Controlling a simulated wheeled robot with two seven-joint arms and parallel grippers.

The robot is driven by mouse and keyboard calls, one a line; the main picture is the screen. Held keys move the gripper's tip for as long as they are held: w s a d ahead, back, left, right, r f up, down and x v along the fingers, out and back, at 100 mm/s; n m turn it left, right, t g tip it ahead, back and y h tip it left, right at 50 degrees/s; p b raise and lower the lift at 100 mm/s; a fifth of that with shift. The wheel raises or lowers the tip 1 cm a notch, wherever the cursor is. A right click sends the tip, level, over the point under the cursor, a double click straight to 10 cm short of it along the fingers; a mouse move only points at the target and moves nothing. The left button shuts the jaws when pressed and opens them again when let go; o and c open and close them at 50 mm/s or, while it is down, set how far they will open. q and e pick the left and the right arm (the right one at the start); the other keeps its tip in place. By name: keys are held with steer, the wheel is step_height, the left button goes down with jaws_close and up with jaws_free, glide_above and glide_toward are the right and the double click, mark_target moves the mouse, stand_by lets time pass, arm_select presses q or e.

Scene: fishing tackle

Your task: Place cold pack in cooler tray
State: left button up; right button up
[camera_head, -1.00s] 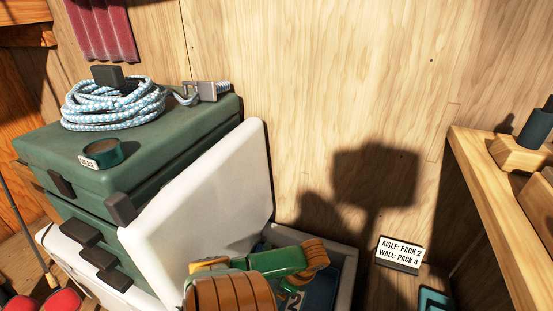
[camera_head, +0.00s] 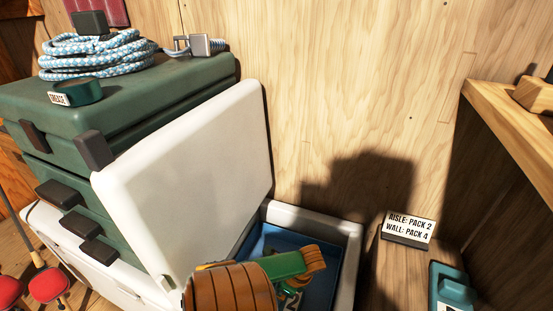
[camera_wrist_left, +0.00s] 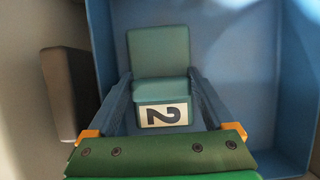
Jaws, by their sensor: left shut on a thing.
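My left gripper (camera_wrist_left: 162,95) is shut on a teal cold pack (camera_wrist_left: 160,52) with a white "2" label, which appears upside down in the left wrist view. The pack is between the two fingers, over the blue cooler tray (camera_wrist_left: 245,60). Whether it touches the tray floor cannot be told. In the head view the blue tray (camera_head: 262,243) lies inside the white open cooler (camera_head: 300,216), and my left gripper's green and orange parts partly hide the tray and the pack. My right gripper is not in view.
The raised white lid (camera_head: 205,170) stands left of the tray. Green tackle boxes (camera_head: 150,98) with coiled rope (camera_head: 95,55) are beyond it. A sign (camera_head: 408,228) reads "AISLE: PACK 2, WALL: PACK 4". Another teal pack (camera_head: 452,288) lies at right. A wooden shelf (camera_head: 500,120) is at far right.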

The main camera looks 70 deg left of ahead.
arm_select(q)
steer(key=o, duration=1.5)
steer(key=shift+o, duration=0.2)
steer(key=shift+r, duration=0.3)
steer(key=p+v, duration=0.3)
steer(key=v, duration=0.2)
steer(key=p+v, duration=0.2)
steer(key=v, duration=0.4)
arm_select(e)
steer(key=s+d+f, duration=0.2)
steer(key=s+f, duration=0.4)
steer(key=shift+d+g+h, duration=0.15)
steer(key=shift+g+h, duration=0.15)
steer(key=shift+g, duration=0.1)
arm_select(q)
steer(key=shift+w+d+r, duration=0.1)
steer(key=shift+d, duration=0.05)
